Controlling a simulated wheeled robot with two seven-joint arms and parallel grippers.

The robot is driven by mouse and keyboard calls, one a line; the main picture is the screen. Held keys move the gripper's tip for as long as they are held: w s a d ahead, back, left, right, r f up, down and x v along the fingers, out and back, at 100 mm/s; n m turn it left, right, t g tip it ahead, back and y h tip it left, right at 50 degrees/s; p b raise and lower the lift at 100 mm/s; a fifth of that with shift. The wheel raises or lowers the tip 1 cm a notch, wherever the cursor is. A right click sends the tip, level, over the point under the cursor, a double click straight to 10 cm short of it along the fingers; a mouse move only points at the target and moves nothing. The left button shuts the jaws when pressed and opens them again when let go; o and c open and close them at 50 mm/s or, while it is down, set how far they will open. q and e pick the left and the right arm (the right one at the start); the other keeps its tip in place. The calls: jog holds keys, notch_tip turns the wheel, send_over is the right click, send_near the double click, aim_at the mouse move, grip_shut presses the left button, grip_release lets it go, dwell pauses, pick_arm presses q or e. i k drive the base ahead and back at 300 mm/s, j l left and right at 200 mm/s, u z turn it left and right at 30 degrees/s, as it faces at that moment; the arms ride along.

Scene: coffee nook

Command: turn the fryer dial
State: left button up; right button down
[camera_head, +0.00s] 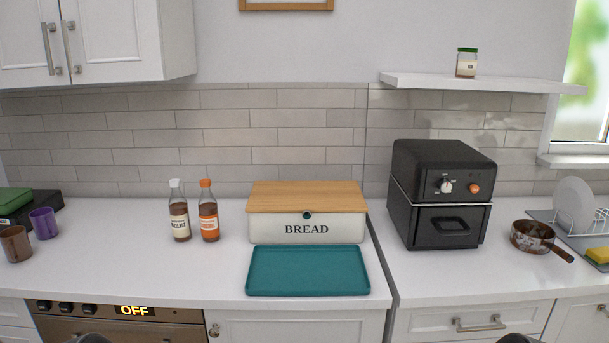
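The black air fryer (442,190) stands on the right-hand counter against the tiled wall. The fryer dial (446,186) is a small white knob on its upper front panel, with marks around it. An orange-red round button or light (474,188) is just right of the dial. Below is a drawer with a black handle (453,226), and the drawer looks shut. Only dark rounded parts of my arms show at the bottom edge, left and right, far from the fryer. No gripper fingers are visible.
A bread box (306,229) with a wooden lid and a teal tray (308,271) are left of the fryer. A pan (537,238) and a dish rack (583,223) are to its right. A shelf (480,83) hangs above. The counter in front of the fryer is clear.

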aim_at(444, 185)
jog(key=i+l, duration=0.1)
jog(key=l, duration=1.3)
jog(key=i+l+u, duration=0.1)
jog(key=l, duration=1.3)
